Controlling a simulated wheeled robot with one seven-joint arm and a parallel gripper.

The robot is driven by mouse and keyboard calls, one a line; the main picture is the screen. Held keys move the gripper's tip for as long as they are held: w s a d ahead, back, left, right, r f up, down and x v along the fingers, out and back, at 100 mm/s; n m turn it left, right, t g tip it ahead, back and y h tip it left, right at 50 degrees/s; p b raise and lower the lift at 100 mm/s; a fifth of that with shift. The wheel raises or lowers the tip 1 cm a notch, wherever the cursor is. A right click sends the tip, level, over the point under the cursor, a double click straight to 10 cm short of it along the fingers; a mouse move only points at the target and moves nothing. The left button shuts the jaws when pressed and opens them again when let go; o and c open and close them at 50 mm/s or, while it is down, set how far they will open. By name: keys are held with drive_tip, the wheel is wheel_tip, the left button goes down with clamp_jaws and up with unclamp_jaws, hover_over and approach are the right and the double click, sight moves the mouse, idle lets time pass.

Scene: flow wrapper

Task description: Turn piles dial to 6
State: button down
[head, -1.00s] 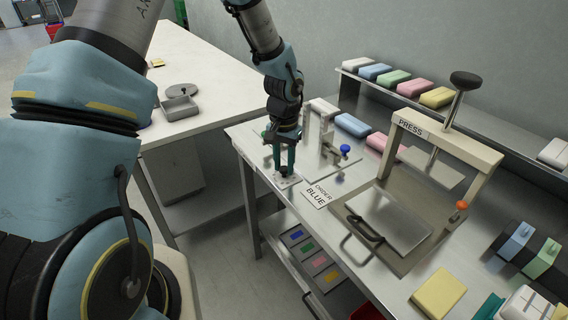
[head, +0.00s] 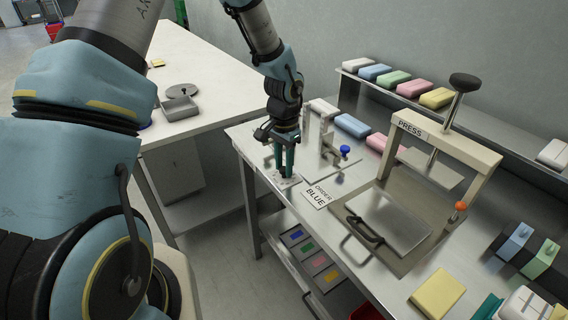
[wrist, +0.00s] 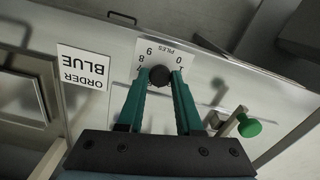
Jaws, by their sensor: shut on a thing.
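The piles dial is a black round knob (wrist: 160,76) on a white plate (wrist: 152,48) marked PILES, with digits around it. My gripper (wrist: 161,77) points down and its two teal fingers are shut on the knob, one on each side. Which digit the knob points to cannot be made out. In the head view my gripper (head: 284,174) stands over the plate (head: 288,183) at the left end of the steel bench, and its fingers mostly hide the knob.
An ORDER BLUE card (head: 317,194) lies right beside the plate. A fixture with a blue knob (head: 345,149) and a press (head: 447,140) stand further right. In the wrist view a green knob (wrist: 249,126) on a metal post is close to the right finger.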

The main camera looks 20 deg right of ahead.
sight(284, 168)
drive_tip(key=shift+m, duration=1.1)
drive_tip(key=c, duration=0.6)
unclamp_jaws()
wheel_tip(284, 168, up, 11)
drive_tip(key=shift+f+b, duration=0.1)
drive_tip(key=shift+b, duration=0.75)
